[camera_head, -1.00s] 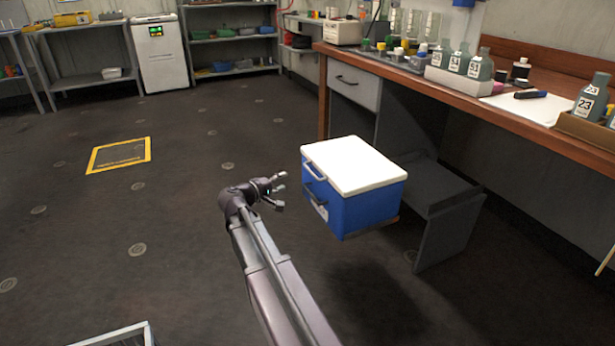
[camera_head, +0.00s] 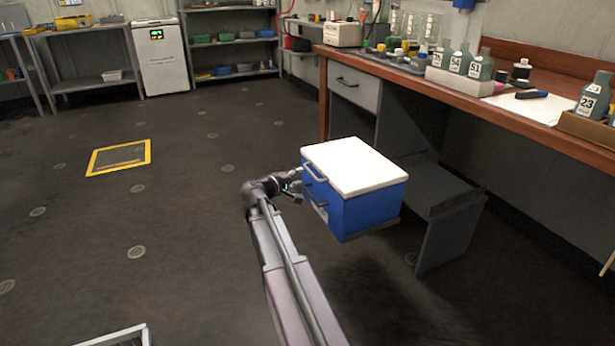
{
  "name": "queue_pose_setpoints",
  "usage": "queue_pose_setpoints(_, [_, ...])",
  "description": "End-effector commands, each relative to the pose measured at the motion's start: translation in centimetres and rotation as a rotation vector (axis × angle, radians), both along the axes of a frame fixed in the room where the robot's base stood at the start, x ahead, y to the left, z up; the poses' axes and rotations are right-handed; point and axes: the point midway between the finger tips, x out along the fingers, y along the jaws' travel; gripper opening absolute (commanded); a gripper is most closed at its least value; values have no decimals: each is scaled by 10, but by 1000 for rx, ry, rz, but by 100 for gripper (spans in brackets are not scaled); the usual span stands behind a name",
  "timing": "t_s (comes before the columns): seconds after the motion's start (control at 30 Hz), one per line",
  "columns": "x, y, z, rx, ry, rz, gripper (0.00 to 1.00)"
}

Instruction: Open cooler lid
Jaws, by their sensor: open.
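The cooler (camera_head: 370,210) is a blue box with a white lid (camera_head: 355,165), to the right of my gripper. The lid lies flat and closed on the box. A handle bar (camera_head: 314,172) sits at the lid's left edge, and a second dark handle (camera_head: 315,190) sits below it on the blue side. My gripper (camera_head: 296,187) is open beside this left side, close to the handles. Whether its fingers touch the cooler or go around a handle is too small to tell.
A wooden-topped workbench (camera_head: 450,95) with bottles stands behind and right of the cooler, with a dark shelf (camera_head: 440,188) under it. A white cabinet (camera_head: 159,58) and shelves stand at the back. The floor (camera_head: 150,230) to the left is open.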

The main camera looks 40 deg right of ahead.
Motion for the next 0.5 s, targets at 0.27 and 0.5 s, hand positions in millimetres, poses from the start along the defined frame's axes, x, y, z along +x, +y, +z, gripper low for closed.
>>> queue_pose_setpoints(0.27, [8,-40,-8,0,0,-1,51])
queue_pose_setpoints(0.5, [10,-58,-11,0,1,1,51])
